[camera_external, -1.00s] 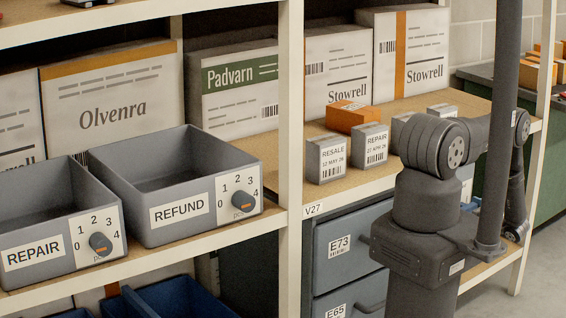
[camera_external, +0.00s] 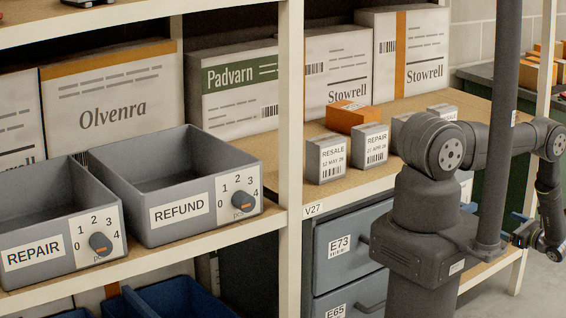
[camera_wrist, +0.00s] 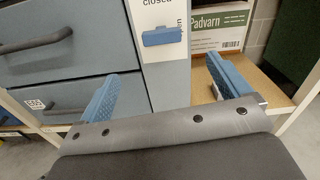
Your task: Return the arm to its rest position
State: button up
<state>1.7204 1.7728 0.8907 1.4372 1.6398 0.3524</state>
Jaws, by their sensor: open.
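My gripper (camera_wrist: 165,88) shows in the wrist view with its two blue ridged fingers wide apart and nothing between them. It faces a grey-blue drawer unit (camera_wrist: 60,70) and a white panel (camera_wrist: 163,70) with a blue piece on it, marked "closed" at the top. In the external view my arm stands at the right, its upper part raised and its forearm bent down to the right. My gripper's fingers are partly hidden there behind a dark upright post.
The dark post (camera_external: 497,130) stands close to my arm. Small grey boxes labelled RESALE (camera_external: 326,160) and REPAIR (camera_external: 370,146) and an orange box (camera_external: 352,117) sit on the shelf. Grey bins marked REFUND (camera_external: 180,212) and REPAIR (camera_external: 35,255) stand at left. Floor shows at lower right.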

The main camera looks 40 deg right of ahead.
jog(key=w, duration=0.9)
jog(key=shift+w, duration=0.3)
jog(key=shift+c, duration=0.2)
dwell(2.7)
